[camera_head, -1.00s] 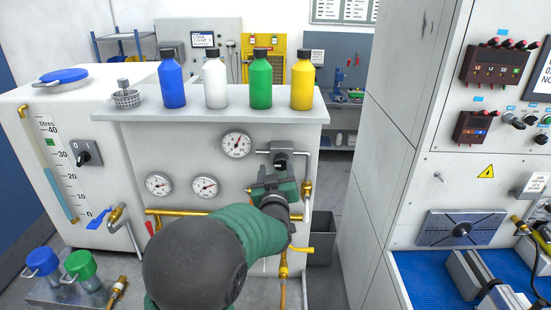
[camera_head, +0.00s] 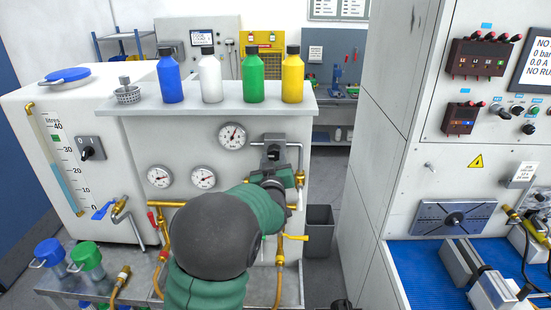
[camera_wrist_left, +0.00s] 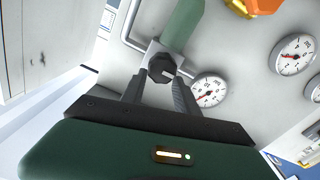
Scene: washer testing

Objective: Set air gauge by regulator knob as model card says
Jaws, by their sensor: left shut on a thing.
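The regulator (camera_head: 274,142) is a dark block on the white bench front, and its dark round knob (camera_wrist_left: 162,68) shows in the left wrist view. My left gripper (camera_head: 272,160) is in front of the regulator. In the left wrist view its two dark fingers (camera_wrist_left: 160,82) close on the knob from both sides. A round white gauge (camera_head: 233,136) sits left of the regulator; its scale is too small to read surely. A small white card (camera_head: 524,174) is on the right-hand panel, with print too small to read. My right gripper is not in view.
Two more gauges (camera_head: 159,176) and (camera_head: 203,178) sit lower on the bench front. Blue, white, green and yellow bottles (camera_head: 252,78) stand on the shelf above. Brass pipes and a yellow lever (camera_head: 294,238) are below the regulator. A grey bin (camera_head: 318,230) stands to the right.

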